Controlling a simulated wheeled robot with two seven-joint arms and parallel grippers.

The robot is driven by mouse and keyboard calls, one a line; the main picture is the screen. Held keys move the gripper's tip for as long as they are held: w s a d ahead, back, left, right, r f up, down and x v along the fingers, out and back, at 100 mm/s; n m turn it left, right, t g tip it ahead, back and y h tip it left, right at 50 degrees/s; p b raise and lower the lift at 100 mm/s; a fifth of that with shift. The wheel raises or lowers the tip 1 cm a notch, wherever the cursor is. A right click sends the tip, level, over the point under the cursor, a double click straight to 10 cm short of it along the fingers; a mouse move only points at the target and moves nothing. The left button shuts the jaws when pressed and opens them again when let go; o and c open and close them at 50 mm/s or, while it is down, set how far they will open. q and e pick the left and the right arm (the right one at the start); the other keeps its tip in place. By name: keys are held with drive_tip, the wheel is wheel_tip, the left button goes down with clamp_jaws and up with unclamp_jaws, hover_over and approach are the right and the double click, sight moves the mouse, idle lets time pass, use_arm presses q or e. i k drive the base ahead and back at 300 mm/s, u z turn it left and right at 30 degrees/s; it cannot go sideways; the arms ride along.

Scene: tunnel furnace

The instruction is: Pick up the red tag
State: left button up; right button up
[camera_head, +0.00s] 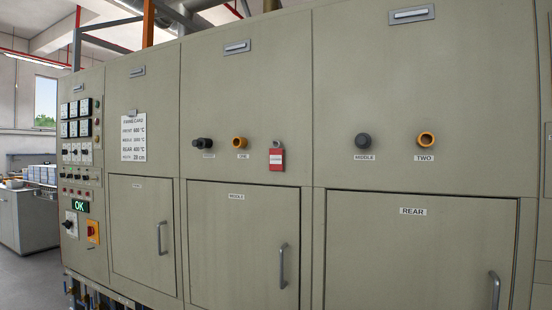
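The furnace front has lower doors with vertical handles, including the REAR door (450,250). A control panel (82,150) and a bench (28,218) are at left.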

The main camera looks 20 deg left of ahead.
sight(275, 154)
drive_tip(key=u, duration=0.4)
drive_tip(key=k, duration=0.55)
drive_tip(key=u, duration=1.35)
drive_tip(key=i, duration=0.95)
drive_tip(key=z, duration=0.45)
drive_tip(key=i, duration=1)
drive_tip(key=z, duration=0.75)
